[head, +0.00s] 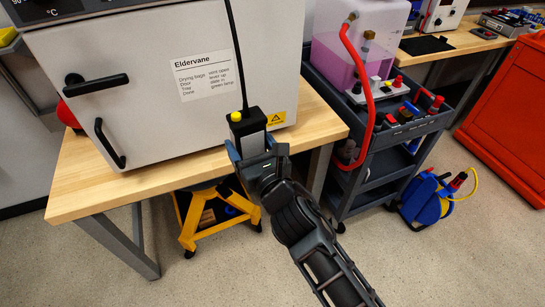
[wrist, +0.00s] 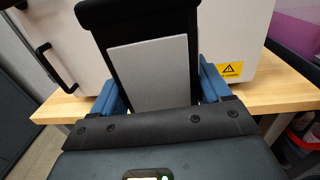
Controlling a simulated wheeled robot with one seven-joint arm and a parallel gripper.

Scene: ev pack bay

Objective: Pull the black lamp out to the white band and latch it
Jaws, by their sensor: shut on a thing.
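The black lamp (head: 243,127) is a boxy black body with a yellow knob on top and a pale grey face. It hangs on a thin black cord or rod (head: 236,55) that runs up out of the head view. My gripper (head: 253,153) is shut on the lamp's lower part, in front of the white oven. In the wrist view the lamp (wrist: 155,72) stands between the blue fingers (wrist: 160,92), its grey face toward the camera. I see no white band in either view; the cord's upper end is out of frame.
The white oven (head: 140,75) with black handles and an Eldervane label stands on a wooden bench (head: 110,185) just behind the lamp. A yellow step stool (head: 190,235) is under the bench. A dark cart (head: 365,175) with a pink tank and red hose stands at right.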

